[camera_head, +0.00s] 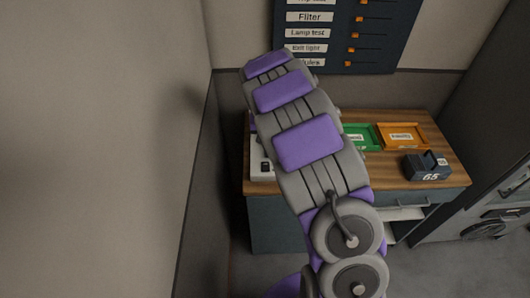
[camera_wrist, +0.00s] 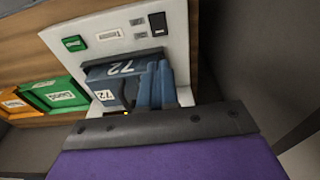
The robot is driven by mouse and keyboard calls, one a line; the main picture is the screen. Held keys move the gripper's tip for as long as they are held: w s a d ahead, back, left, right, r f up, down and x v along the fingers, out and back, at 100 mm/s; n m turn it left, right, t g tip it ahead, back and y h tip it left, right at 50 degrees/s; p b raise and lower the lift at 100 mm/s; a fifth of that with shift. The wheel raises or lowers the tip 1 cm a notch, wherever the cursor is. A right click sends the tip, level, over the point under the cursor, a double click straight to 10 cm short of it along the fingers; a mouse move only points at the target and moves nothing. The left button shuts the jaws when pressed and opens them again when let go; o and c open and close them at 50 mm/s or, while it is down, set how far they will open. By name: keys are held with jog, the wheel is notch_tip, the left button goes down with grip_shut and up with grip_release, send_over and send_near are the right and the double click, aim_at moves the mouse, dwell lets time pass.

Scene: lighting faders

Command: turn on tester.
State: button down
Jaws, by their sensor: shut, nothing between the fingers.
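The tester is a white unit with a sloped face in the wrist view (camera_wrist: 180,40). It carries a small green panel (camera_wrist: 74,43), a pale label and a black rocker-like switch (camera_wrist: 158,24) near its far edge. A blue-grey block marked 72 (camera_wrist: 112,72) sits at the tester's recess. My gripper (camera_wrist: 158,72) is shut and empty, its fingers just right of the block; I cannot tell whether they touch it. In the head view the tester (camera_head: 262,165) shows only partly at the left of the table, and my arm hides the rest and my gripper.
A green tray (camera_head: 360,137) and an orange tray (camera_head: 402,136) lie on the wooden table (camera_head: 385,172). A dark block marked 65 (camera_head: 427,167) stands at the right. A dark wall board with labelled sliders (camera_head: 385,50) is behind. A wall is close on the left.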

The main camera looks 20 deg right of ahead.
aim_at(265, 163)
jog(key=f, duration=0.4)
jog(key=w+f+b, duration=0.1)
jog(key=f, duration=0.4)
jog(key=f+b, duration=0.1)
jog(key=f, duration=0.3)
jog(key=shift+w+d+f, duration=0.25)
jog(key=shift+f, duration=0.05)
